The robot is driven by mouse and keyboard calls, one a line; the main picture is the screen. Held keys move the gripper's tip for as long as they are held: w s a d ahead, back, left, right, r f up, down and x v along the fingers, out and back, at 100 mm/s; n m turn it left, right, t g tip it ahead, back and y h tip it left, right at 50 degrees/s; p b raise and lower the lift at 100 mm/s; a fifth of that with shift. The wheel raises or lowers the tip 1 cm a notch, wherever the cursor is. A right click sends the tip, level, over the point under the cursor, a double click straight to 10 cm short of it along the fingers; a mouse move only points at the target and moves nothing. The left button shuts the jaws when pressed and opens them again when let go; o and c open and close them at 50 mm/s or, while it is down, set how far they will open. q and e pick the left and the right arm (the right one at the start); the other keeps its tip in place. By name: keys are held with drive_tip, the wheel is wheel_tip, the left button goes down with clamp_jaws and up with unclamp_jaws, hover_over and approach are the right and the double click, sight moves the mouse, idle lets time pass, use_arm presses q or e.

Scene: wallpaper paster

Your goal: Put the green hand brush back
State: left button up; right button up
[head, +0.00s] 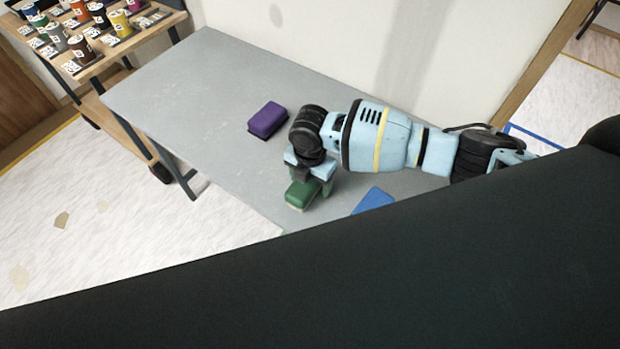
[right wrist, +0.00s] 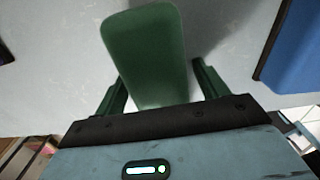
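The green hand brush (head: 302,194) lies on the grey table near its front edge, with a pale underside showing. My right gripper (head: 310,181) is over it, pointing down. In the right wrist view the green brush (right wrist: 150,50) lies between the two green fingers (right wrist: 160,88). The left finger is close against its side, and a narrow gap shows at the right finger, so the gripper looks open around the brush. Part of the brush is hidden by the gripper body. My left gripper is not in view.
A purple brush (head: 267,120) lies farther back on the table (head: 210,90). A blue one (head: 373,200) lies right of the green brush, partly hidden by a large dark shape in front. A wooden rack (head: 130,45) with several cans stands at the back left. The table's left part is clear.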

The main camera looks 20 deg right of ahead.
idle(0.3)
wheel_tip(320, 180, up, 8)
idle(0.4)
drive_tip(key=shift+a, duration=0.1)
